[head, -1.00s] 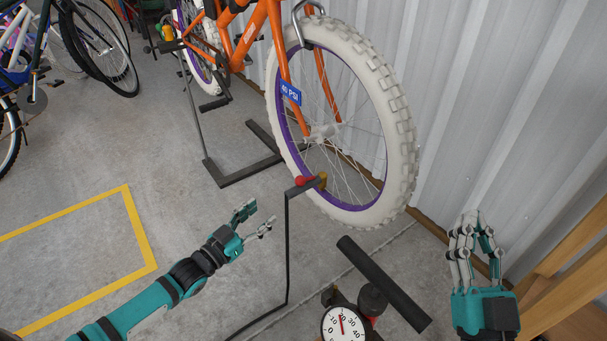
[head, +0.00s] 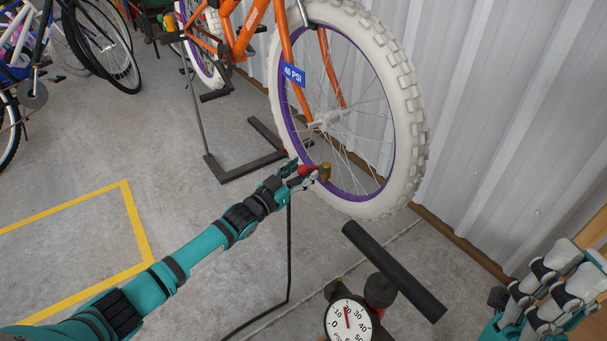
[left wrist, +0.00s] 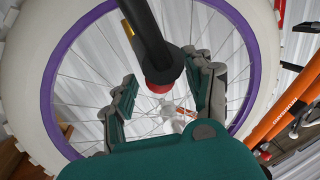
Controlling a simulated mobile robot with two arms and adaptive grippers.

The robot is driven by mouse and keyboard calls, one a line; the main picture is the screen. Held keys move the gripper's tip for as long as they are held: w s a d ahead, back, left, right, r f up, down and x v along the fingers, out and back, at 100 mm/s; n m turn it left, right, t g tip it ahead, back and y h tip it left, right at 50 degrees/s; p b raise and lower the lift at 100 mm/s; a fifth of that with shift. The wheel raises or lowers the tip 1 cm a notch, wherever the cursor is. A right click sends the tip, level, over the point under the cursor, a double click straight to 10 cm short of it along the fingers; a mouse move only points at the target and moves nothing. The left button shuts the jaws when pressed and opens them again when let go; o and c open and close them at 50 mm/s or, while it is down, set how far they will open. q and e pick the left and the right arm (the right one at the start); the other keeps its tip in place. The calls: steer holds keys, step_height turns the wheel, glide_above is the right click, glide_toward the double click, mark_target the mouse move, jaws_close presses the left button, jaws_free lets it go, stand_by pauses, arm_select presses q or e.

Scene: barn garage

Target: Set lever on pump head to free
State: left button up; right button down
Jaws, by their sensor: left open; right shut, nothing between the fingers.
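The pump head (head: 325,172) sits at the lower left rim of the white-tyred bike wheel. Its brass-coloured end is toward the wheel, and its red lever (head: 308,170) points left. My left gripper (head: 296,174) is open at the lever, with fingers around it; contact is unclear. In the left wrist view, the black hose end and a red part (left wrist: 158,87) show between the open fingers (left wrist: 165,78). The lever's exact angle is partly hidden. My right gripper (head: 565,275) is shut and empty at the lower right, away from the pump.
The pump's gauge (head: 349,320) and black handle (head: 394,272) stand below the wheel. A black hose (head: 289,250) runs up to the pump head. The orange bike (head: 268,25) is by a corrugated wall (head: 500,110). A dark stand (head: 245,167) lies behind.

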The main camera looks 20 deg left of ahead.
arm_select(q)
steer(key=shift+w+d, duration=0.2)
steer(key=shift+w, duration=0.35)
jaws_close()
